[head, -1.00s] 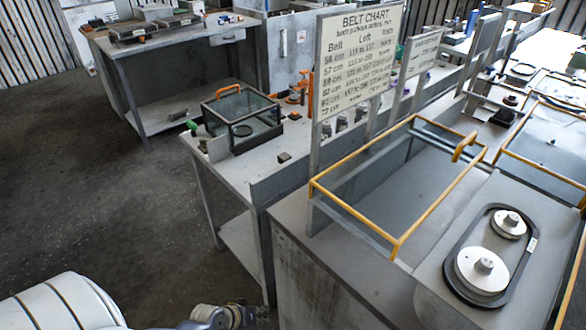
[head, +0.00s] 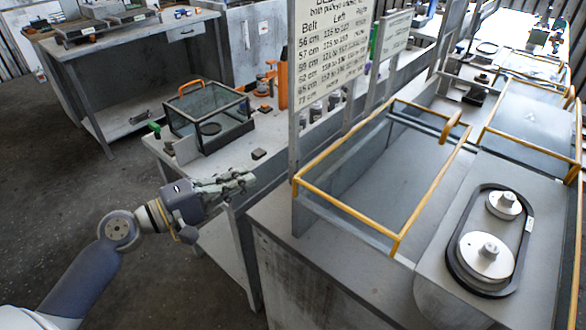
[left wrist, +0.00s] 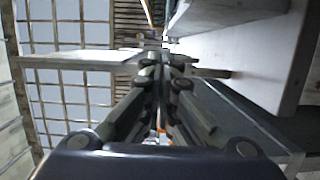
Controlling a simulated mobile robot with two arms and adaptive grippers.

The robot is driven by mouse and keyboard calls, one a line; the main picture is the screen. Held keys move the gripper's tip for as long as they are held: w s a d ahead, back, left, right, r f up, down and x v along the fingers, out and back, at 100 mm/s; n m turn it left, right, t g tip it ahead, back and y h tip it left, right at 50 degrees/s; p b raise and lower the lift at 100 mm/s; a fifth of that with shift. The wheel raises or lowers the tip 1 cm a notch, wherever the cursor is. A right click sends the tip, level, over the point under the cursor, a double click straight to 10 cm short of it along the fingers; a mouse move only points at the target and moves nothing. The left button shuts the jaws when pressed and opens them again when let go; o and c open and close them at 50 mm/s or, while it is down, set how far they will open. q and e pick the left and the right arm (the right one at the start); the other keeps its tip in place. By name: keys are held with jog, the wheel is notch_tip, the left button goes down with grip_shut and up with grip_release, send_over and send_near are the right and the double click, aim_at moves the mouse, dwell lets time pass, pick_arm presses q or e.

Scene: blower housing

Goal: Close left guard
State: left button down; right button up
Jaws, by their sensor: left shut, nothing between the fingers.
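A yellow-framed guard with clear panels (head: 433,198) stands over the grey machine housing, left of the belt and pulleys. Its yellow handle (head: 452,125) is at the far right corner. The two pulleys (head: 487,256) and their black belt (head: 452,238) lie uncovered on the housing. My left gripper (head: 250,178) is shut and empty, left of the guard and apart from it, near the bench's front edge. Its closed fingers also show in the left wrist view (left wrist: 165,68). My right gripper is out of view.
A belt chart board (head: 330,55) stands upright behind the guard's left side. A glass box with an orange handle (head: 208,118) sits on the left bench (head: 225,165). Another yellow-framed guard (head: 530,115) is at the right. The floor at left is clear.

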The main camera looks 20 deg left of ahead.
pick_arm(q)
jog(key=w+d+p, duration=0.7)
jog(key=d, duration=0.2)
jog(key=shift+d, duration=0.2)
jog(key=shift+r, duration=0.1)
jog(key=shift+s, duration=0.1)
